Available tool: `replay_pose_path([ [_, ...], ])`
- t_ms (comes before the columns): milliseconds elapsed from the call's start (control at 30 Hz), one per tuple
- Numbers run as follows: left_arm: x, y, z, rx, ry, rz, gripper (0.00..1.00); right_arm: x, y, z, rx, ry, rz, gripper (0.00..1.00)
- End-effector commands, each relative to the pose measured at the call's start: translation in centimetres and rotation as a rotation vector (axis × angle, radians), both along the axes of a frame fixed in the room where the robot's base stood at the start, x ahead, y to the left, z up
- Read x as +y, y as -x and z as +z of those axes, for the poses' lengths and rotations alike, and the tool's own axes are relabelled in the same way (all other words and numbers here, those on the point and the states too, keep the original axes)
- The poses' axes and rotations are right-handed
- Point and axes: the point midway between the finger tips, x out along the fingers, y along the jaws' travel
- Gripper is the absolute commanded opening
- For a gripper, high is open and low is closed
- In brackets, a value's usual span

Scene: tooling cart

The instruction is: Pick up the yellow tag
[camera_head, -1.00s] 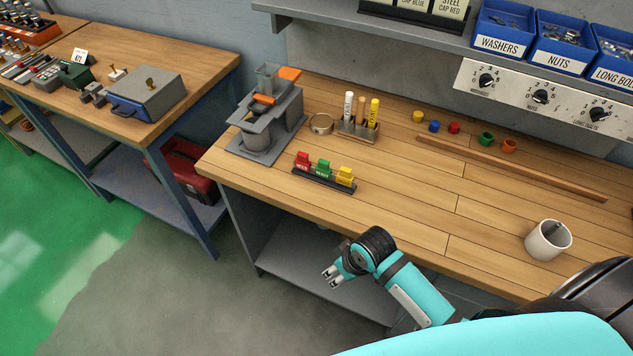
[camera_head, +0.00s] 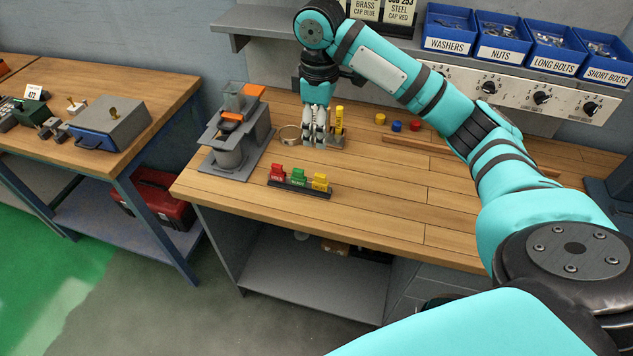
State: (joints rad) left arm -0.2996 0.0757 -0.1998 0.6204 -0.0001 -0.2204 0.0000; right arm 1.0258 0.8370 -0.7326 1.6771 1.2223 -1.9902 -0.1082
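The yellow tag (camera_head: 320,181) stands at the right end of a small black holder (camera_head: 303,189) on the wooden workbench. A green tag (camera_head: 298,176) and a red tag (camera_head: 277,172) stand left of it in the same holder. My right gripper (camera_head: 315,141) points down over the bench, behind the tags in the picture and apart from them. Its two fingers look parted with nothing between them. It partly hides the wooden marker stand (camera_head: 337,141). My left gripper is out of view.
A grey press-like device (camera_head: 233,135) stands left of the tags, with a ring (camera_head: 290,133) beside it. Yellow (camera_head: 380,118), blue (camera_head: 397,126) and red (camera_head: 415,125) caps lie farther right. The bench front is clear. A shelf with blue bins (camera_head: 449,29) hangs behind.

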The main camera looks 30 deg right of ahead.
Motion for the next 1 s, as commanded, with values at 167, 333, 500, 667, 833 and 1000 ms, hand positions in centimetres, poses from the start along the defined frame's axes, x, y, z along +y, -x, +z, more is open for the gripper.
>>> replay_pose_path([
  [167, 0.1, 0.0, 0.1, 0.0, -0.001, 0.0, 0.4, -1.2, 0.1, 1.4, 0.013, 0.0, -0.013, 0.4],
  [333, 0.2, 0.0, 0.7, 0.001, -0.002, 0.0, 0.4, -1.2, 0.1, -1.5, 0.018, -0.001, -0.013, 0.4],
  [500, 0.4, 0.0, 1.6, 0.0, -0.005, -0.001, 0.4, -1.2, 0.1, -5.3, 0.016, 0.001, -0.013, 0.4],
  [667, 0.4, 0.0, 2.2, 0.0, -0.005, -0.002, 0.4, -1.2, 0.0, -8.3, 0.013, -0.001, -0.013, 0.4],
  [833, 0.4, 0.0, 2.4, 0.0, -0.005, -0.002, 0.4, -1.2, 0.0, -10.0, 0.01, -0.001, -0.012, 0.4],
  [1000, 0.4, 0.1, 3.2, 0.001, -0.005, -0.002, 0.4, -1.1, -0.2, -11.2, 0.013, -0.002, -0.013, 0.4],
])
